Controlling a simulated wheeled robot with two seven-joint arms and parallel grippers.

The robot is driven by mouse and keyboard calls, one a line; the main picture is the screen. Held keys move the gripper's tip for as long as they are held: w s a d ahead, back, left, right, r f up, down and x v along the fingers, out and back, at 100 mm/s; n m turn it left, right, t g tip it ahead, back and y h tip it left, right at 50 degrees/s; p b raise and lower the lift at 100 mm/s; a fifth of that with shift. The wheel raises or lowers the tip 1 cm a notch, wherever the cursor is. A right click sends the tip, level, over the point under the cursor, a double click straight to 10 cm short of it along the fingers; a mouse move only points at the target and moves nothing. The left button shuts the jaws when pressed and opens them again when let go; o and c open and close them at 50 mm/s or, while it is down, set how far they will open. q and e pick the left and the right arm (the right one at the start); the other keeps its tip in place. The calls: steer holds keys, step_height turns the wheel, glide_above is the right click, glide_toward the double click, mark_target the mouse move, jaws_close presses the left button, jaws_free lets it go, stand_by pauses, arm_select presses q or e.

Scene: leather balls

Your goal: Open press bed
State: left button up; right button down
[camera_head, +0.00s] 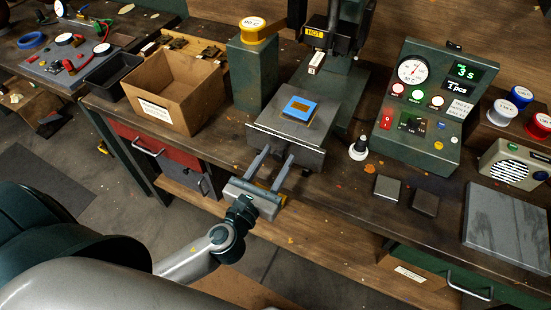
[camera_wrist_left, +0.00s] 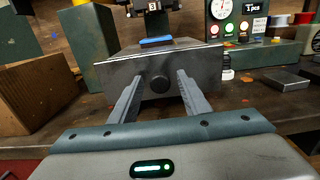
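The press bed (camera_head: 322,101) is a grey metal slide with a wide front plate (camera_wrist_left: 110,78) and a round dark knob (camera_wrist_left: 160,84) on that plate. A blue frame (camera_head: 300,109) with a tan middle lies on the bed, and its edge shows in the left wrist view (camera_wrist_left: 157,42). The press head (camera_head: 327,35) with a yellow "HOT" label stands above and behind the bed. My left gripper (camera_head: 273,157) is open and empty in front of the plate. Its fingers point at the plate, one on each side of the knob. My right gripper is not in view.
A cardboard box (camera_head: 172,92) stands left of a green post (camera_head: 253,75). A control panel (camera_head: 425,100) with a gauge stands at right. A small white-topped knob (camera_head: 358,148), two small plates (camera_head: 388,189) and a grey slab (camera_head: 508,226) lie on the bench.

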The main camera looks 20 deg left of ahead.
arm_select(q)
steer(key=s+b, duration=0.6)
steer(key=s, duration=1.1)
steer(key=shift+s+a, duration=0.2)
steer(key=shift+a, duration=0.1)
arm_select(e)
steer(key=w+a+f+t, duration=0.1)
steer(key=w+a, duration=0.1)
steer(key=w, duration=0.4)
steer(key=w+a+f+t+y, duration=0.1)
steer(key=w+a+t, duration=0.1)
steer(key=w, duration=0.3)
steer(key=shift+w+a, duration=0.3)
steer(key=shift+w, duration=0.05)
